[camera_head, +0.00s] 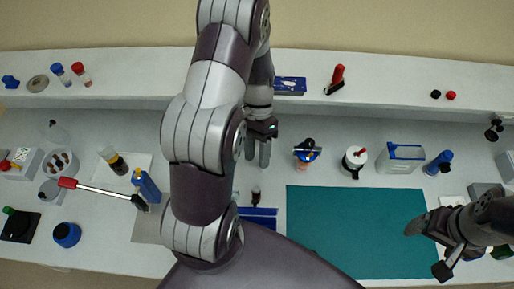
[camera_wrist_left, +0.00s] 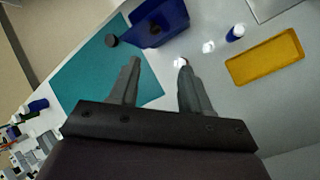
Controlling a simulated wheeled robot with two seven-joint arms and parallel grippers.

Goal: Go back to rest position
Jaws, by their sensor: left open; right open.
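My left arm rises through the middle of the head view and its gripper (camera_head: 257,160) hangs above the bench, just in front of the back shelf. In the left wrist view the two fingers of the left gripper (camera_wrist_left: 158,62) stand apart with nothing between them. My right gripper (camera_head: 428,250) is at the lower right of the head view, over the right edge of the teal mat (camera_head: 350,225). Its fingers are spread and I see nothing held. The left forearm and upper arm hide part of the bench in the middle.
A raised white shelf (camera_head: 130,65) runs along the back with small items. A clear box with a blue lid (camera_head: 400,160) stands behind the mat. The wrist view shows a yellow tray (camera_wrist_left: 264,57) and blue bin (camera_wrist_left: 158,25).

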